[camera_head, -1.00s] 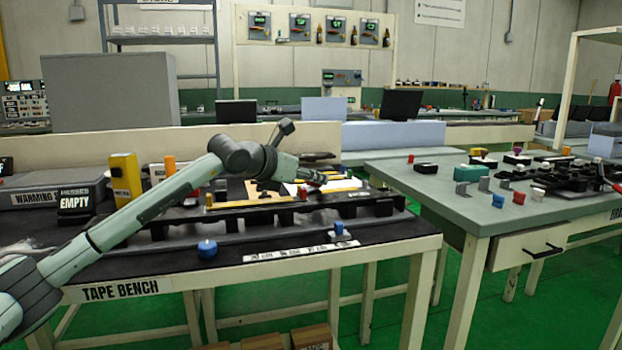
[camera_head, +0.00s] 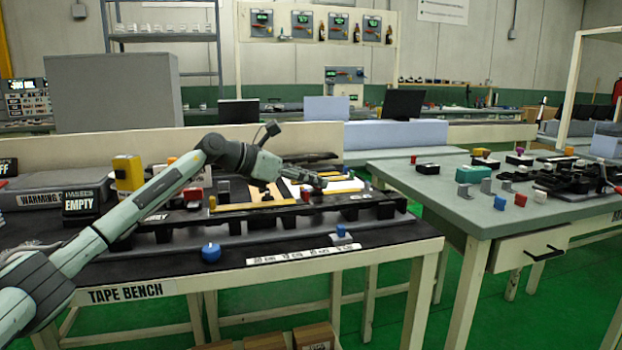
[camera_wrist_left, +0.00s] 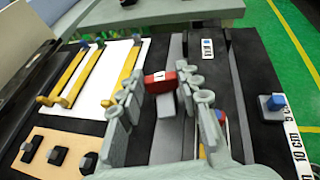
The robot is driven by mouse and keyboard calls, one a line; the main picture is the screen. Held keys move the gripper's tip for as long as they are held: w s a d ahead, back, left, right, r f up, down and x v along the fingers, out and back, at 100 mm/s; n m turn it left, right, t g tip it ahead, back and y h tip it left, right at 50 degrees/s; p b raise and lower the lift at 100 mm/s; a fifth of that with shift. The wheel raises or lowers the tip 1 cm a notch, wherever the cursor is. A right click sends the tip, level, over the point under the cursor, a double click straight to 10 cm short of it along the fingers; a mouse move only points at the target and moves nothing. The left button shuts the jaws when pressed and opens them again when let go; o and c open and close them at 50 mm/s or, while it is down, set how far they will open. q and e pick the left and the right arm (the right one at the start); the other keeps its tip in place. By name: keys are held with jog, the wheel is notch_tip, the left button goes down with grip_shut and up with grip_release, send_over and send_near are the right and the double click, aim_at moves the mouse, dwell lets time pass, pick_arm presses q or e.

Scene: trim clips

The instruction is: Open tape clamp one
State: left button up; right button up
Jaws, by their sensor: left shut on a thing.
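My left gripper (camera_head: 318,184) reaches over the black fixture on the tape bench (camera_head: 420,243). In the left wrist view, its two grey fingers (camera_wrist_left: 158,80) stand on either side of a red clamp handle (camera_wrist_left: 160,82) marked 1. The gripper is shut on this handle, which sits over a dark grey rail. In the head view a small red part (camera_head: 305,196) shows just below the gripper. The fingers hide part of the clamp's base. My right gripper is not in view.
Yellow strips (camera_wrist_left: 75,78) lie on a white sheet left of the fingers. A blue-knobbed block (camera_wrist_left: 272,103) stands right, near a scale strip (camera_wrist_left: 291,135). A blue knob (camera_head: 211,252) stands at the bench front. A second table (camera_head: 450,205) stands to the right.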

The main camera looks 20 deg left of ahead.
pick_arm(q)
jog(key=o, duration=1.2)
jog(key=shift+c, duration=0.2)
jog(key=v, duration=1.2)
jog(key=shift+r, duration=0.1)
